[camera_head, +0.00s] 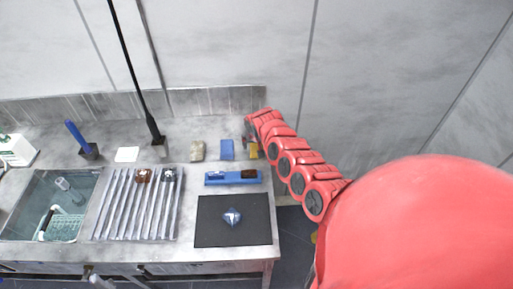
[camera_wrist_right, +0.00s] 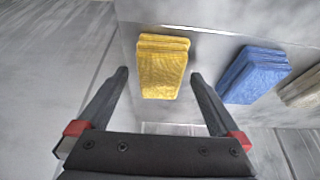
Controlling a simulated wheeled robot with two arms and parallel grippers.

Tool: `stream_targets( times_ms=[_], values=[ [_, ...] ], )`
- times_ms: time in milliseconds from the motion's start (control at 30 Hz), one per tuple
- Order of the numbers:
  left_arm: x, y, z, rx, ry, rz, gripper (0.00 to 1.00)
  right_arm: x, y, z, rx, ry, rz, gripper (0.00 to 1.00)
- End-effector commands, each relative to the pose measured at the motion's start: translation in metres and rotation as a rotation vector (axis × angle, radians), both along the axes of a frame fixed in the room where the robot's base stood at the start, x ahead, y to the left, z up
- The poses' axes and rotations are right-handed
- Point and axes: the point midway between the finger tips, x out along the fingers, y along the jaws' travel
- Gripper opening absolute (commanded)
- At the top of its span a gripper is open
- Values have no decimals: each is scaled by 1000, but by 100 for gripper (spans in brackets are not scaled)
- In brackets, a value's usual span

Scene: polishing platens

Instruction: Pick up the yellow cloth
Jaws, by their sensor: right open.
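The yellow cloth (camera_wrist_right: 163,62) is a folded, thick pad lying on the grey counter. In the head view the yellow cloth (camera_head: 254,153) shows only partly beside my red right arm, near the counter's right end. My right gripper (camera_wrist_right: 158,76) is open and empty. In the wrist view its two fingertips lie on either side of the cloth's lower part, with gaps on both sides; whether they are at cloth height I cannot tell. In the head view my right gripper (camera_head: 248,130) is small at the arm's end, by the cloth. My left gripper is not in view.
A blue cloth (camera_wrist_right: 254,74) and a beige cloth (camera_wrist_right: 302,88) lie beside the yellow one. A blue tray (camera_head: 231,182) and a black mat (camera_head: 210,232) sit nearer the counter's front. A ribbed drainer (camera_head: 110,212) and sink (camera_head: 25,200) are at left. The wall stands behind.

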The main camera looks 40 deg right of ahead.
Motion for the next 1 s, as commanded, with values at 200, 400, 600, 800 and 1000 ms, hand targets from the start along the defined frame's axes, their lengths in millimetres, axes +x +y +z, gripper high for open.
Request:
stream_targets(
  times_ms=[200, 400, 600, 800, 1000],
  values=[
    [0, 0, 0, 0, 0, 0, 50, 0, 0, 0, 0, 0, 0, 77],
    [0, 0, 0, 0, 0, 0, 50, 0, 0, 0, 0, 0, 0, 41],
    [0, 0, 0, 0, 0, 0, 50, 0, 0, 0, 0, 0, 0, 14],
    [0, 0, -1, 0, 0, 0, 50, 0, 0, 0, 0, 0, 0, 14],
    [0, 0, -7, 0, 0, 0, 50, 1, -1, 12, -1, -4, -1, 14]
  ],
)
